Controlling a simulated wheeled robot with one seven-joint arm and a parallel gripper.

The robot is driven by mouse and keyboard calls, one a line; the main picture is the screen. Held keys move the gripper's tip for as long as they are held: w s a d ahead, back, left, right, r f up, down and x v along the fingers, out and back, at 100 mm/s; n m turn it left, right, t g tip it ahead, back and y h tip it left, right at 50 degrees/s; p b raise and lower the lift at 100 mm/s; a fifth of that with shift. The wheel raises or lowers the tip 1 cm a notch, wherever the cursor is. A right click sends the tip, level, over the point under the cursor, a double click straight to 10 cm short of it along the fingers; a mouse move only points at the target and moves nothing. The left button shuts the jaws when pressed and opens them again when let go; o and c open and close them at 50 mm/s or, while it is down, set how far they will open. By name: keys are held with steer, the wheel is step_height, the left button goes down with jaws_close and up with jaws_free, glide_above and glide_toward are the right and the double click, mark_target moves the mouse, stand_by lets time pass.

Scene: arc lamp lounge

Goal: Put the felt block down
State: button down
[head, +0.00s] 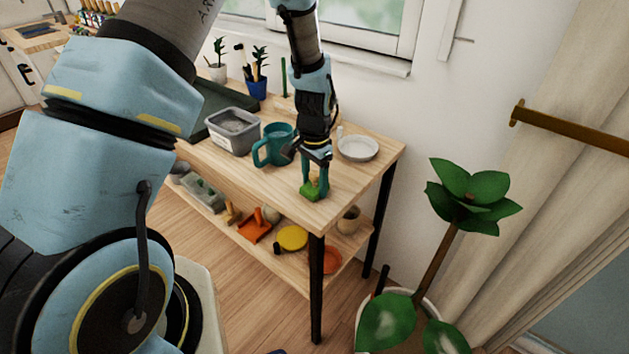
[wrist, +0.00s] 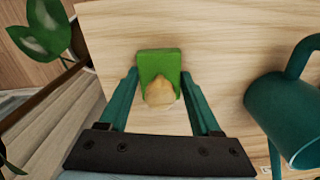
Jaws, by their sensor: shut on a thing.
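The felt block (head: 311,190) is green, with a rounded tan part on it (wrist: 161,92) that shows in the wrist view. It is at the front right part of the wooden table top (head: 352,189). My gripper (head: 315,183) points down with its teal fingers on both sides of the block, shut on it. In the wrist view the block (wrist: 159,62) sits between the fingertips. The block is at or just above the table surface; I cannot tell whether it touches.
A teal mug (head: 277,146) stands left of my gripper, with a grey bin (head: 232,131) beyond it. A white dish (head: 357,147) lies behind right. The table's front edge is close. A potted plant (head: 468,195) stands on the right. Bare wood surrounds the block.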

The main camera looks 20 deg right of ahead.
mark_target(315, 173)
steer(key=shift+f, duration=0.2)
steer(key=shift+c, duration=0.4)
jaws_free()
steer(key=shift+r, duration=0.1)
step_height(315, 173, up, 12)
steer(key=b, duration=0.3)
steer(key=shift+r, duration=0.15)
steer(key=s+a+r+n, duration=0.1)
steer(key=a+n, duration=0.5)
steer(key=a, duration=0.9)
steer(key=s+a+r+n+t, duration=0.1)
steer(key=a+n, duration=0.6)
steer(key=a, duration=0.8)
steer(key=shift+s+r+t, duration=0.3)
steer(key=shift+s+r, duration=0.35)
steer(key=shift+s, duration=0.35)
steer(key=shift+a, duration=0.1)
